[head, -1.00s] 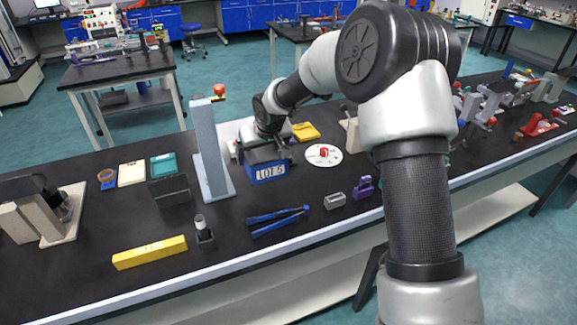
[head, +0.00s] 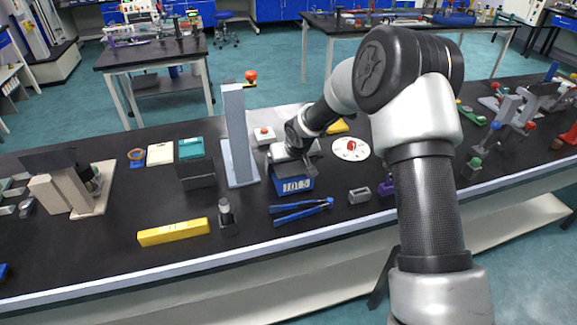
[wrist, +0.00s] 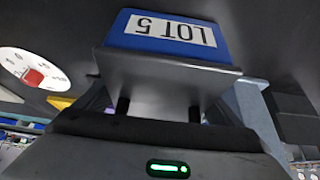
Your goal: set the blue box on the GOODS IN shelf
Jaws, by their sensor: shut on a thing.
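The blue box (head: 293,186) carries a white LOT 5 label and hangs at the end of my arm, near the middle of the bench. My gripper (head: 291,168) is shut on it from above. In the wrist view the blue box (wrist: 168,32) is at the top, with the label upside down, and my gripper (wrist: 160,105) is just below it in the picture. The grip contact is mostly hidden. I cannot tell whether the box touches the bench. No shelf marked GOODS IN can be made out in either view.
A tall grey post (head: 237,135) stands just left of the box. Blue pliers (head: 300,211) lie just in front, with a yellow bar (head: 173,231) to the left. A white disc (head: 350,147) and a small grey block (head: 359,195) lie to the right.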

